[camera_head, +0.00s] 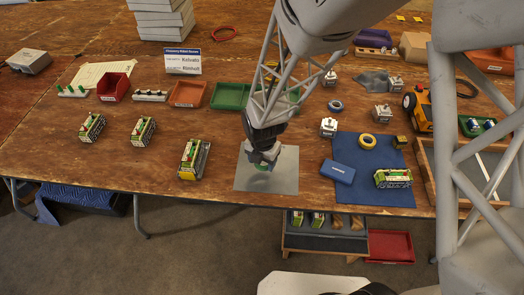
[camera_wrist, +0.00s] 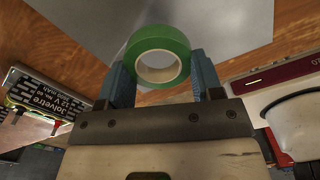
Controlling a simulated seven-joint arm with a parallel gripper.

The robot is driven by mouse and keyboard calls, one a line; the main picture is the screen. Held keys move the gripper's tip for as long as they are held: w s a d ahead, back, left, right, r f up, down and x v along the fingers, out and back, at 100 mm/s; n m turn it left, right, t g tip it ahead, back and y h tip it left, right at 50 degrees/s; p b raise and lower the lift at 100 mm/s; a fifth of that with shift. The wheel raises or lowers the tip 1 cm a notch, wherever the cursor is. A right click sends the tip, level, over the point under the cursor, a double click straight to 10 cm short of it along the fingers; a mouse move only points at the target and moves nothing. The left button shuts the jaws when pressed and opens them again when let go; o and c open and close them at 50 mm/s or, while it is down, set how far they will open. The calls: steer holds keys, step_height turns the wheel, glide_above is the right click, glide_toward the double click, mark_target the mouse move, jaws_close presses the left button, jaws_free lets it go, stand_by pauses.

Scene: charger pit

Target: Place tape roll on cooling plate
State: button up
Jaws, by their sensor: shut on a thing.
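The green tape roll (camera_wrist: 158,37) is held between the two blue fingers of my gripper (camera_wrist: 160,80) in the wrist view. In the head view my gripper (camera_head: 263,160) is over the grey cooling plate (camera_head: 284,181), and a bit of the green roll (camera_head: 262,167) shows below the fingers. The plate (camera_wrist: 225,25) also shows beyond the roll in the wrist view. The fingers grip the roll from both sides. The gap between roll and plate is hard to judge. Nothing else is seen on the plate, though my arm hides its back part.
A yellow-fronted battery pack (camera_head: 193,160) stands left of the plate. To the right a blue mat (camera_head: 345,150) bears a blue box (camera_head: 337,172), a yellow tape roll (camera_head: 368,142) and another pack (camera_head: 393,179). Bins, including a green one (camera_head: 229,96), line the back. The table's front edge is close.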

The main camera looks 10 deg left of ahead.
steer(key=shift+w+a+f, duration=0.1)
steer(key=shift+w+a, duration=0.25)
steer(key=shift+w, duration=0.35)
steer(key=shift+f, duration=1.75)
steer(key=shift+f, duration=0.15)
steer(key=o, duration=0.9)
step_height(320, 180, up, 12)
